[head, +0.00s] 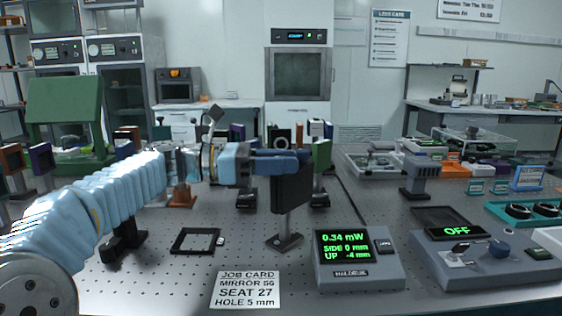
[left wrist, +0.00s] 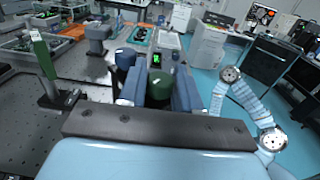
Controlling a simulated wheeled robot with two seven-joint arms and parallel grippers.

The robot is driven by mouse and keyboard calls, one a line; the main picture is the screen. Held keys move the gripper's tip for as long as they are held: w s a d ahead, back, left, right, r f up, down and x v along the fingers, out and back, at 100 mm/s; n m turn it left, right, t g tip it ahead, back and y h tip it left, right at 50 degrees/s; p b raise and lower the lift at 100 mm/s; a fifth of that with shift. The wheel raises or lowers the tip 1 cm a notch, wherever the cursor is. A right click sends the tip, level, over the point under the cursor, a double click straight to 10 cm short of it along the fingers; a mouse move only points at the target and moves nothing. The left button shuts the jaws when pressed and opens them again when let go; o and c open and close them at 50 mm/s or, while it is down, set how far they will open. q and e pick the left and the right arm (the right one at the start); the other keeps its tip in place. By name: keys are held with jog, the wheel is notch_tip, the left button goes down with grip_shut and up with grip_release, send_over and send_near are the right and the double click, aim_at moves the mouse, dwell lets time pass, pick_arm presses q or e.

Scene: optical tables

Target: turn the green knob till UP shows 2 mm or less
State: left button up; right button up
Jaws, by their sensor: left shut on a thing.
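My left gripper (head: 300,157) reaches in from the left to the back of a dark upright mirror mount (head: 291,190) on a post. In the left wrist view, the fingers of my left gripper (left wrist: 159,92) are shut on the green knob (left wrist: 158,86), one on each side. A blue knob (left wrist: 125,57) sits just beyond the left finger. In the head view the green knob is hidden. The meter (head: 358,258) reads 0.34 mW, SIDE 0 mm, UP -4 mm. My right gripper is not in view.
A job card (head: 246,290) and a black square frame (head: 196,241) lie on the perforated table. A control box (head: 480,255) showing OFF stands right of the meter. A green plate (head: 322,155) on a post stands close behind the mount. Other mounts crowd the back.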

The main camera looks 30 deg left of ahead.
pick_arm(q)
jog(key=m+g+h, duration=0.1)
jog(key=m+g, duration=0.1)
jog(key=g, duration=0.2)
jog(key=m+g+h, duration=0.2)
jog(key=m+g, duration=0.1)
jog(key=g, duration=0.1)
jog(key=shift+a, duration=0.1)
jog(key=shift+m+g, duration=1.7)
jog(key=shift+g, duration=0.6)
jog(key=shift+m+g, duration=0.3)
jog(key=shift+g, duration=0.2)
jog(key=o, duration=0.9)
